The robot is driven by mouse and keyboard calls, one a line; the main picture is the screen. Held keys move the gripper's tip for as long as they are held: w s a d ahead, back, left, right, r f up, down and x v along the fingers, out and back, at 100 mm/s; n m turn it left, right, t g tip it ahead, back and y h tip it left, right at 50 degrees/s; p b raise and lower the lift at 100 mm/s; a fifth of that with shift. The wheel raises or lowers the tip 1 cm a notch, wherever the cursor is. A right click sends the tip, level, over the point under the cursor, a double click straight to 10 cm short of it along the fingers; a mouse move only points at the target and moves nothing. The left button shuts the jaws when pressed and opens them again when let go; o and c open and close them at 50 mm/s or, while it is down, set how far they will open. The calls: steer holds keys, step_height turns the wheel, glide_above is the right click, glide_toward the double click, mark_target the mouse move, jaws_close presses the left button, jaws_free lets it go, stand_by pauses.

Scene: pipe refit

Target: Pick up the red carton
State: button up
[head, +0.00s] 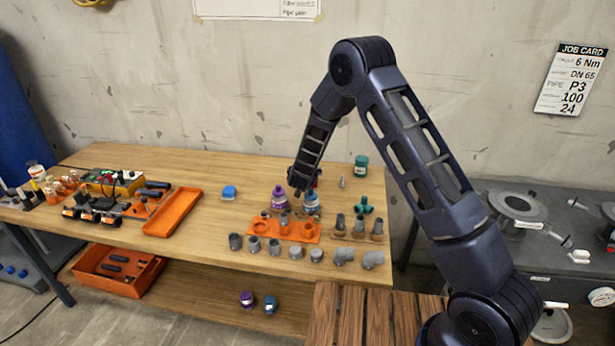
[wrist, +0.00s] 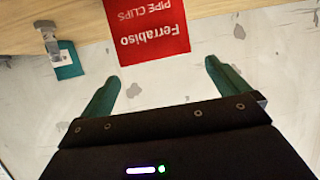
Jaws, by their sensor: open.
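The red carton (wrist: 148,30), lettered "Ferrabiso PIPE CLIPS", appears upside down at the top of the wrist view, partly cut off by the frame edge. In the head view only a sliver of red (head: 318,174) shows beside my gripper (head: 299,188); the rest is hidden. My gripper also shows in the wrist view (wrist: 162,74), with its two green fingers wide apart and nothing between them. The carton lies just past the fingertips, within the sideways span of the fingers. I see no contact.
A teal jar (head: 361,166) and a small grey fitting (head: 342,182) stand close by on the wooden table (head: 205,240). Purple (head: 279,197) and blue-labelled (head: 312,203) containers stand in front, near an orange holder (head: 262,228). Several grey pipe fittings line the front edge.

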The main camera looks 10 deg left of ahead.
steer(key=shift+d+x, duration=0.15)
steer(key=shift+x, duration=1.7)
steer(key=shift+d+x, duration=0.1)
steer(key=shift+x, duration=1.7)
steer(key=shift+f, duration=0.1)
steer(key=shift+c, duration=0.2)
steer(key=c, duration=1)
steer(key=shift+o, duration=0.2)
